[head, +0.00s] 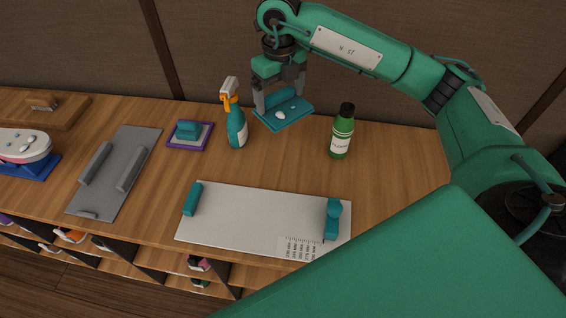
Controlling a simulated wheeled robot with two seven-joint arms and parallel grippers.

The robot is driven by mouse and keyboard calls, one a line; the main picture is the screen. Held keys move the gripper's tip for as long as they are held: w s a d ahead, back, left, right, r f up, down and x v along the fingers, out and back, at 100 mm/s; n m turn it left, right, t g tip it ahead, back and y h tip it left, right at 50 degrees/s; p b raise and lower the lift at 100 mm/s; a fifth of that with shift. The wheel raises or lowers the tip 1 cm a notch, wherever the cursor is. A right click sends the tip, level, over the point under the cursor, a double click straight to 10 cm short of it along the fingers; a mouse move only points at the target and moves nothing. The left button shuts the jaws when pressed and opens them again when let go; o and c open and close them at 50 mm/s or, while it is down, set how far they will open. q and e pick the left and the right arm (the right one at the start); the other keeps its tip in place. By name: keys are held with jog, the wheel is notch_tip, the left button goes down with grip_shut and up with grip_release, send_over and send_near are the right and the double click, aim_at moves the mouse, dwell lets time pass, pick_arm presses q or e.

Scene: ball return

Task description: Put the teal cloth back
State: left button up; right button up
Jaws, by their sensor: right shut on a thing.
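The teal cloth (297,112) shows as a flat teal piece at the back of the counter, right of the spray bottle, with a small white patch on it. My right gripper (279,99) points down over it, fingers at either side, and is shut on it. The fingers hide part of the cloth. I cannot tell whether it touches the counter or hangs just above it. A purple-edged pad (205,136) with a teal block on top lies left of the spray bottle. My left gripper is not in view.
A teal spray bottle (236,126) stands close left of the cloth, and a green bottle (342,135) to its right. A white measuring board (255,215) lies in front. A grey board (122,162) and a shoe (24,146) are at left. Counter right of the green bottle is clear.

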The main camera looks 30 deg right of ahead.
notch_tip(320, 180, down, 15)
jog(key=p, duration=0.2)
jog(key=shift+f+p, duration=0.1)
jog(key=shift+p, duration=0.2)
notch_tip(320, 180, down, 4)
jog(key=shift+f+p, duration=0.2)
jog(key=shift+p, duration=0.2)
jog(key=shift+f, duration=0.3)
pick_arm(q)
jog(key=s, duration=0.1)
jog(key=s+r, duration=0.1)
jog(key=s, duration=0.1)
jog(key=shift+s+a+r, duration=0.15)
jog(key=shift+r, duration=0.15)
pick_arm(e)
jog(key=o, duration=0.6)
